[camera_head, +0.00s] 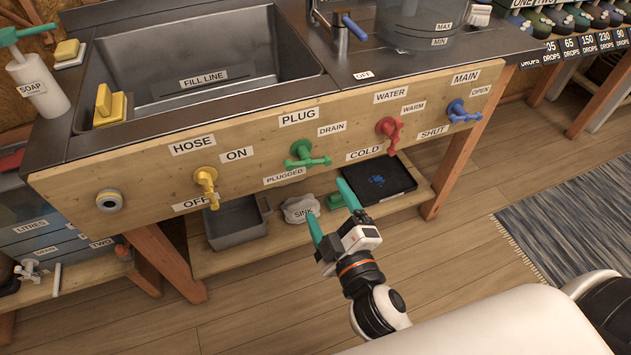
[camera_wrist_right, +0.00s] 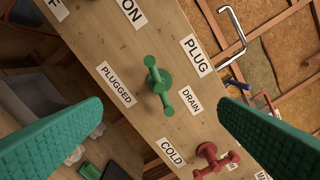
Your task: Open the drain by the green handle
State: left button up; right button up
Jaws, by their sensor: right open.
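The green handle (camera_head: 306,155) sits on the wooden front panel (camera_head: 250,153) under the PLUG label, between the DRAIN and PLUGGED labels. My left gripper is not in view.
A yellow handle (camera_head: 206,184) is left of the green one; a red handle (camera_head: 389,131) and a blue handle (camera_head: 461,113) are to the right. The metal sink (camera_head: 200,63) is above the panel. A grey bin (camera_head: 235,222) and black tray (camera_head: 376,181) are on the lower shelf.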

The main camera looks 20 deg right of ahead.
aim_at(310, 164)
jog(key=shift+o, duration=1.4)
jog(key=m, duration=0.2)
jog(key=m+b, duration=0.1)
jog(key=m, duration=0.1)
jog(key=m+b, duration=0.1)
jog(key=m, duration=0.2)
jog(key=shift+d+f, duration=0.25)
jog(key=shift+d, duration=0.1)
jog(key=w+m, duration=0.2)
jog(key=w, duration=0.1)
jog(key=w+m+b, duration=0.1)
jog(key=w+m, duration=0.1)
jog(key=w, duration=0.2)
jog(key=w+m, duration=0.2)
jog(key=w, duration=0.1)
jog(key=shift+w+a+r+b, duration=0.25)
jog(key=shift+w+r+b, duration=0.05)
jog(key=shift+w+b, duration=0.1)
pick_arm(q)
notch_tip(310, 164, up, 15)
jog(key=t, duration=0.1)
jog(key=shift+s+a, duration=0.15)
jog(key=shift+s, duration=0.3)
pick_arm(e)
jog(key=shift+w+m, duration=0.3)
jog(key=shift+w, duration=0.3)
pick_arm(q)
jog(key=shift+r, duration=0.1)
pick_arm(e)
jog(key=shift+c, duration=0.6)
